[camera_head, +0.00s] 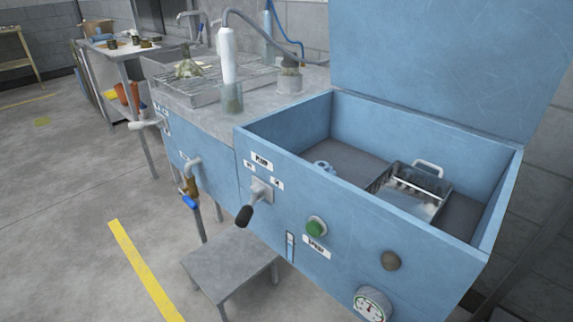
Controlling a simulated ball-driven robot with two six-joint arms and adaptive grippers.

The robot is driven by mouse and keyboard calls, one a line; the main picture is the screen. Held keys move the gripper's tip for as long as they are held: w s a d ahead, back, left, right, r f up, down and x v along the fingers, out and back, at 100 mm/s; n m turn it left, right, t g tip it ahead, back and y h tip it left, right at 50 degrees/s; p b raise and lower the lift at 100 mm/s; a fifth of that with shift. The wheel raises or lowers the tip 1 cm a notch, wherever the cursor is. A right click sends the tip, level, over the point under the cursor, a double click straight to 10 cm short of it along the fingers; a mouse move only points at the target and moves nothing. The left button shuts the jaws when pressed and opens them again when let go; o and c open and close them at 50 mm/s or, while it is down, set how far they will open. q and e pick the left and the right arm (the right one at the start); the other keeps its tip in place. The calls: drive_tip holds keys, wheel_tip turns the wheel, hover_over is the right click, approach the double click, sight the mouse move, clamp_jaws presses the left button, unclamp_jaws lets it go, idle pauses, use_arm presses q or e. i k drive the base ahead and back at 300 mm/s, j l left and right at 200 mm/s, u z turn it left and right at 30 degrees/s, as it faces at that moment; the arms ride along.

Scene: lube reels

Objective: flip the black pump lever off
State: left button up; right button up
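The black pump lever (244,215) is on the front of the blue cabinet (350,225). Its black grip hangs down and to the left from a grey metal pivot plate (262,190). A white label (262,162) reading PUMP is above the pivot, with a small label on each side of it; their lettering is too small to read surely. Neither of my grippers is in view.
A green button (316,226), a brown knob (390,260) and a round gauge (371,303) are right of the lever. A blue-handled tap (190,201) sticks out at left. A grey step (230,268) stands below. Open floor lies at left.

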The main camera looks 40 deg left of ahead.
sight(244, 217)
drive_tip(key=u, duration=0.4)
drive_tip(key=i+j+u, duration=0.1)
drive_tip(key=u, duration=0.35)
drive_tip(key=j+u, duration=0.1)
drive_tip(key=u, duration=0.3)
